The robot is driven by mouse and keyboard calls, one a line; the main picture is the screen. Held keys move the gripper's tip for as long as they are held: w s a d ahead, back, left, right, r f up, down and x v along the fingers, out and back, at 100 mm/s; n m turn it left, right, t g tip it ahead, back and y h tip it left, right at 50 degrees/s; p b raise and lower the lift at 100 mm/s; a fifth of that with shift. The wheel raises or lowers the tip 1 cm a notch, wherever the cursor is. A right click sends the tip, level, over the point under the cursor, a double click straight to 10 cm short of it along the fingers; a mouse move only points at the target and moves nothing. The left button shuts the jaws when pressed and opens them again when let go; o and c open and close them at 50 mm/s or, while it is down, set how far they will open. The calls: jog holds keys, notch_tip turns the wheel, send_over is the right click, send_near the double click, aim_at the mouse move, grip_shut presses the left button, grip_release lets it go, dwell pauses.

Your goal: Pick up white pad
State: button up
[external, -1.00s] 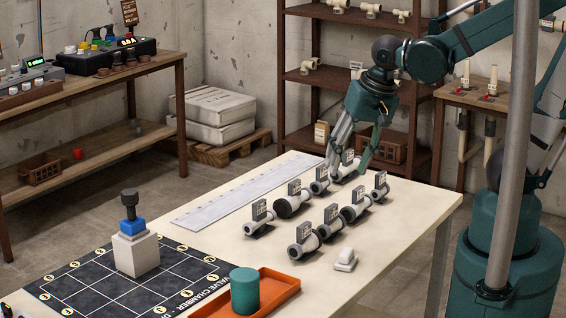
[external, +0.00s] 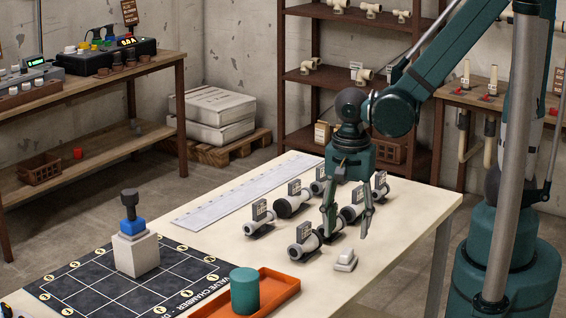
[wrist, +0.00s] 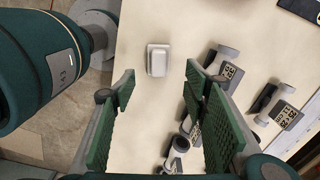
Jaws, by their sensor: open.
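The white pad (external: 345,260) is a small pale block with a raised top, lying on the table near its front right edge. It also shows in the wrist view (wrist: 158,60), ahead of the fingers and roughly in line with the gap between them. My gripper (external: 347,232) is open and empty, above the table and just behind the pad in the external view. In the wrist view its two green-padded fingers (wrist: 160,85) stand wide apart. Nothing hides the pad.
Several grey pipe fittings with dark label tags (external: 303,240) stand close beside my gripper. An orange tray (external: 284,297) with a green cylinder (external: 244,291) lies front left of the pad. The table top (external: 390,240) right of the pad is bare.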

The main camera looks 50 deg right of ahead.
aim_at(347, 252)
jog(key=shift+f, duration=0.1)
dwell(0.3)
jog(key=shift+s+f+b, duration=0.1)
jog(key=shift+f+b, duration=0.35)
jog(key=shift+f, duration=0.8)
jog(key=shift+f, duration=0.1)
jog(key=shift+s+a+f+b, duration=0.15)
jog(key=shift+f+b, duration=0.85)
jog(key=shift+f, duration=1.5)
jog(key=shift+c, duration=0.5)
jog(key=c, duration=0.9)
